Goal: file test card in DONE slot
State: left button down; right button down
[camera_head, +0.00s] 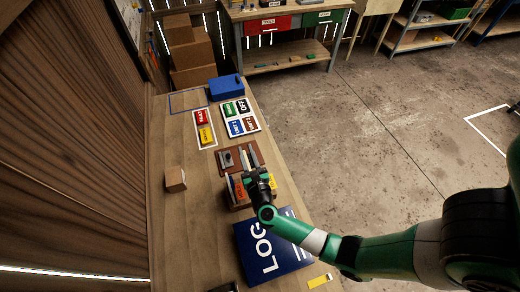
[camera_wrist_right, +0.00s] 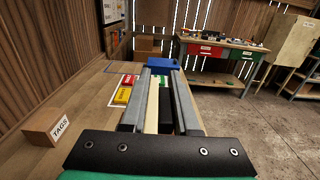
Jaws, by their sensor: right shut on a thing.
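My right gripper (camera_head: 250,176) is above a small wooden rack (camera_head: 236,203) on the workbench. The rack has an orange-red part and a yellow part on it; I cannot read a DONE label. In the right wrist view my right gripper (camera_wrist_right: 160,74) is shut on a thin cream card (camera_wrist_right: 152,108), seen nearly edge-on between the two grey fingers. The gripper and wrist hide part of the rack, so I cannot tell whether the card is inside a slot. My left gripper is not in view.
A blue log book (camera_head: 272,247) lies in front of the rack. A TAGS block (camera_head: 175,180) stands to the left. Behind are a brown tool tray (camera_head: 231,160), coloured tags (camera_head: 205,127), a sign board (camera_head: 240,119) and a blue box (camera_head: 226,87). A yellow-white card (camera_head: 320,281) lies near the front.

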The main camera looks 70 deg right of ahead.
jog(key=shift+w+a+r, duration=0.1)
jog(key=shift+w+a, duration=0.1)
jog(key=shift+a, duration=0.2)
notch_tip(320, 180, down, 6)
jog(key=b, duration=0.6)
jog(key=shift+r, duration=0.1)
dwell(1.1)
jog(key=shift+f+b, duration=2.65)
jog(key=shift+b, duration=0.1)
jog(key=shift+f, duration=0.1)
